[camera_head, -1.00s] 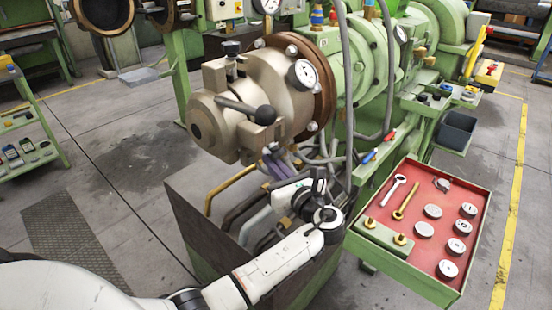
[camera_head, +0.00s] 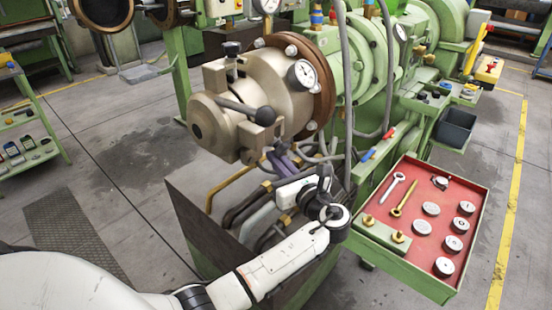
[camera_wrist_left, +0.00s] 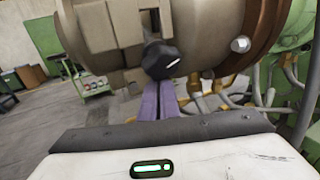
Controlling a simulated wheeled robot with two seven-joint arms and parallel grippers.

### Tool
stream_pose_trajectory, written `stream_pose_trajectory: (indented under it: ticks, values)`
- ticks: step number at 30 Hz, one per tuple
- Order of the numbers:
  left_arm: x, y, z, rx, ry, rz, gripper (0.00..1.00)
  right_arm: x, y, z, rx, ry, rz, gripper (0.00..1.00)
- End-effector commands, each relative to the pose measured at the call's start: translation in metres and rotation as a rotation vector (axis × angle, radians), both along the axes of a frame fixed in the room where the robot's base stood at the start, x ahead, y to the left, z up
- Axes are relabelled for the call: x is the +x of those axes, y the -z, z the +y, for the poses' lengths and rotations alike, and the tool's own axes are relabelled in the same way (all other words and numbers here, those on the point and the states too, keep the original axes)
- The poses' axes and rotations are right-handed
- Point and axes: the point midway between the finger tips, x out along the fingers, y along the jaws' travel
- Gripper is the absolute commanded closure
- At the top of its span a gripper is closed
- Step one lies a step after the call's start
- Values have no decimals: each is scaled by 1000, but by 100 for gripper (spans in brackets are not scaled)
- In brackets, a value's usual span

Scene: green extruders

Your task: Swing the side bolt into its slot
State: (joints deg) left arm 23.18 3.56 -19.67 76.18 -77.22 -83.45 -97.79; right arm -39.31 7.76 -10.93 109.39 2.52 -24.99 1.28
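The extruder head (camera_head: 205,120) is a beige metal body with a brown flange. A grey bar ending in a black ball knob (camera_head: 265,116) lies across its front side; it looks like the side bolt. The knob also shows close up in the left wrist view (camera_wrist_left: 160,60), below a blocky bracket (camera_wrist_left: 110,22). My left gripper (camera_head: 281,158) has purple fingers pointing up, just below the knob; they also show in the left wrist view (camera_wrist_left: 158,100). I see nothing held, and the finger gap is unclear. The slot is not clearly visible. My right gripper is out of view.
Bent pipes and hoses (camera_head: 235,190) crowd the space under the head, close to my left wrist. A red tray (camera_head: 420,190) with tools and round discs stands to the right.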

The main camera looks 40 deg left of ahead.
Motion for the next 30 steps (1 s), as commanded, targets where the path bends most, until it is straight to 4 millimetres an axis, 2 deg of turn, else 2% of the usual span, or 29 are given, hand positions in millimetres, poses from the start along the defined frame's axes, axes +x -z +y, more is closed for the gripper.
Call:
stream_pose_trajectory:
  ticks: [1,3,17,26,30]
  values:
    - [1,-20,8,20,-16,-32,100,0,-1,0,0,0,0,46]
    - [1,-23,6,20,-16,-33,100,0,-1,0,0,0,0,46]
    - [1,-26,4,20,-17,-32,100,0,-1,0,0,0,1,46]
    - [0,-36,0,20,-17,-31,100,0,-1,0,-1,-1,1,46]
    - [0,-31,-4,17,-12,-24,100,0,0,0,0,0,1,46]
